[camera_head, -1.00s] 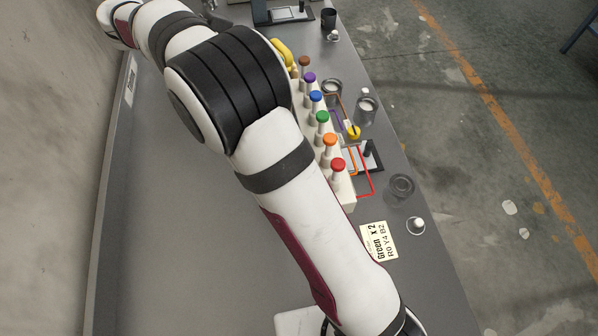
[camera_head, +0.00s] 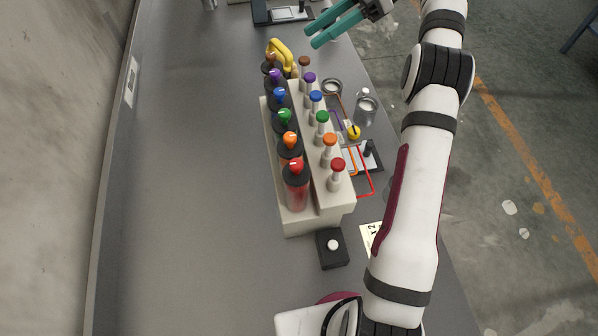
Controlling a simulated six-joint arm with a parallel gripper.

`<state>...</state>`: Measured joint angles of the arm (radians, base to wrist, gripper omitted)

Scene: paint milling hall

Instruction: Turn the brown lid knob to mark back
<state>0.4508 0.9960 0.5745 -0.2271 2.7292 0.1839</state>
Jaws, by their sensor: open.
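The brown lid knob (camera_head: 269,58) tops the farthest dark canister in the left row of the beige rack (camera_head: 308,222). It is small and partly beside a yellow curved handle (camera_head: 284,49), so its pointer direction cannot be told. Another brown cap (camera_head: 304,61) stands on a pale stem in the right row. My gripper (camera_head: 312,34) has teal fingers, spread open and empty. In the picture it is above and to the right of the brown lid knob, apart from it.
Purple, blue, green, orange and red (camera_head: 296,166) knobs line the left row toward me. A black box with a white button (camera_head: 333,245) stands before the rack. Glass jars (camera_head: 366,110) stand right of it. The bench left of the rack is clear.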

